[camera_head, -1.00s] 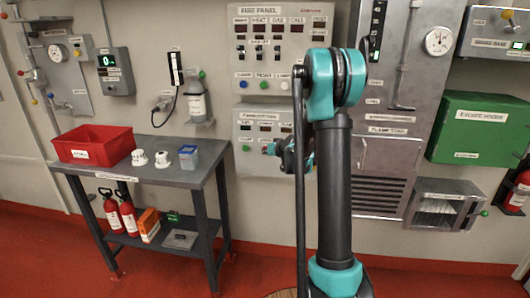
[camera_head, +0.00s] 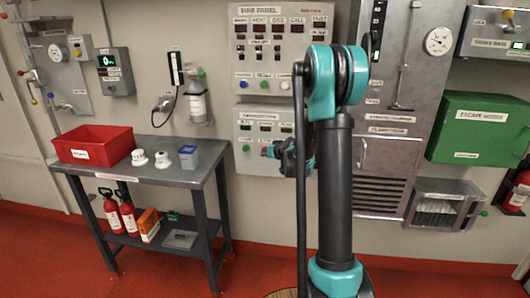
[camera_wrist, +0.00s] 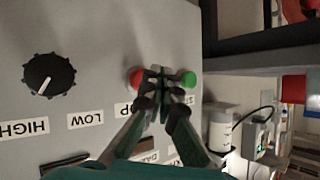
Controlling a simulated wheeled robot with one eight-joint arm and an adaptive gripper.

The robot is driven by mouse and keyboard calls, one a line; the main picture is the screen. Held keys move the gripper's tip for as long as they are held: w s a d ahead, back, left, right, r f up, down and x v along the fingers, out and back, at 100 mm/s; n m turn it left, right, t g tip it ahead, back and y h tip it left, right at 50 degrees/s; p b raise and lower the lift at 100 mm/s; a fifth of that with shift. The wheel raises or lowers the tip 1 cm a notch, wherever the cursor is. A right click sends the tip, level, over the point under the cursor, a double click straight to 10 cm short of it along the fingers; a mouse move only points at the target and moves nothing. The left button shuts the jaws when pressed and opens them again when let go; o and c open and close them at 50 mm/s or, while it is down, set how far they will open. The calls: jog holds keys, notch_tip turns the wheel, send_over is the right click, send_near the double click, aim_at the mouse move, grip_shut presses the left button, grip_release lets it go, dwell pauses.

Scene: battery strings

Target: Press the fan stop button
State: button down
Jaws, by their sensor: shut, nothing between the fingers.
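The red button (camera_wrist: 136,76) sits on the grey fan panel (camera_wrist: 80,25) in the wrist view, above a partly covered label that ends in "OP". A green button (camera_wrist: 188,78) is to its right. My gripper (camera_wrist: 161,73) is shut and empty. Its fingertips appear between the two buttons and overlap the right edge of the red one. I cannot tell whether they touch the button or the panel. In the head view the panel (camera_head: 250,168) is on the wall, and my gripper (camera_head: 272,151) is in front of it, partly hidden by my arm.
A black knob (camera_wrist: 49,75) is left of the buttons. The fire panel (camera_head: 240,72) hangs above the fan panel. A table (camera_head: 150,172) with a red bin (camera_head: 95,146) stands at the left. A grey cabinet (camera_head: 385,155) is at the right.

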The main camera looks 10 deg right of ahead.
jog(key=shift+s, duration=0.1)
jog(key=shift+s+a, duration=0.25)
jog(key=shift+s, duration=0.5)
jog(key=shift+s+a, duration=0.25)
jog(key=shift+s, duration=0.5)
jog(key=shift+s+a, duration=0.25)
jog(key=shift+s, duration=0.5)
jog(key=s+d+f+g+h, duration=0.1)
jog(key=s+f+g, duration=0.1)
jog(key=s, duration=1.1)
jog(key=s+d+f+g+h, duration=0.1)
jog(key=s+f+g, duration=0.2)
jog(key=s, duration=1)
jog(key=s+d+f+m+g+h, duration=0.1)
jog(key=s+d+f+g+h, duration=0.1)
jog(key=s, duration=1.1)
jog(key=shift+s+f, duration=0.25)
